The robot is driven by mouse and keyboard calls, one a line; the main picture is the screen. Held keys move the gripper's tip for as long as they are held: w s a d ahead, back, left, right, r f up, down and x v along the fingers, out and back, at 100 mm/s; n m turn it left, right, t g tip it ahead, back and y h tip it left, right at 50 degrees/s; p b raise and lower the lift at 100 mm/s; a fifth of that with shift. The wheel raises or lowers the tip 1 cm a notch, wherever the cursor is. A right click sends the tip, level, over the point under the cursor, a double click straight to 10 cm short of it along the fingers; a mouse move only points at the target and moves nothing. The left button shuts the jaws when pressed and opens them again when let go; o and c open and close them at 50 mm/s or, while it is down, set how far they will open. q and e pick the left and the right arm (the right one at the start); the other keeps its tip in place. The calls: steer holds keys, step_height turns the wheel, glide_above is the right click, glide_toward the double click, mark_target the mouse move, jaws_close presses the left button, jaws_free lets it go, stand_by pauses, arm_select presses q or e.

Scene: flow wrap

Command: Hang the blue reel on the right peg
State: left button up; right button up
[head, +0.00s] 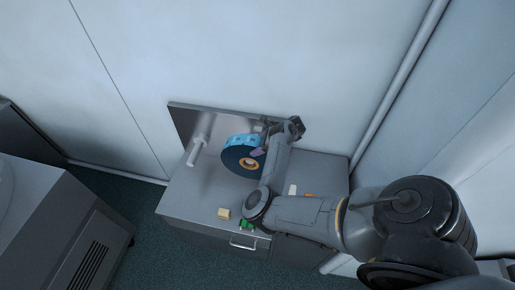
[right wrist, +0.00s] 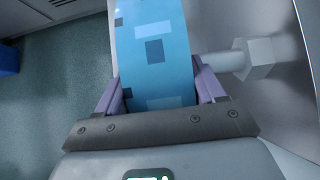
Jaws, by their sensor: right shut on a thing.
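The blue reel (head: 236,158) is upright in front of the metal back panel in the head view, its dark flat side and pale core facing out. My right gripper (head: 259,152) is shut on the reel's rim from the right. In the right wrist view, the purple fingers (right wrist: 160,88) press on both sides of the blue reel (right wrist: 153,50). A white peg (right wrist: 222,61) with a hexagonal base shows between the reel and the panel; I cannot tell whether the reel is around it. The left peg (head: 197,150) is bare. My left gripper is not in view.
The panel (head: 183,122) stands at the back of a grey cabinet (head: 190,200). A yellowish block (head: 223,213), a green item (head: 247,225), a white item (head: 292,189) and an orange item (head: 309,195) lie on its top. A grey machine (head: 60,225) stands at the left.

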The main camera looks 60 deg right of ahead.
mark_target(260, 138)
steer(key=shift+w+d, duration=0.1)
steer(key=shift+d, duration=0.15)
stand_by(0.3)
steer(key=shift+w+d+b, duration=0.15)
steer(key=shift+d+b, duration=0.1)
steer(key=shift+d, duration=0.4)
steer(key=shift+w+d+b, duration=0.15)
steer(key=shift+d+b, duration=0.1)
steer(key=shift+d, duration=0.4)
steer(key=shift+d+r, duration=0.1)
steer(key=shift+d, duration=0.2)
steer(key=shift+w+d, duration=0.1)
steer(key=shift+w+d+b, duration=0.25)
steer(key=shift+d+b, duration=0.4)
steer(key=shift+d, duration=0.3)
steer(key=shift+w+d+b, duration=0.2)
steer(key=shift+d+b, duration=0.4)
steer(key=shift+d, duration=0.35)
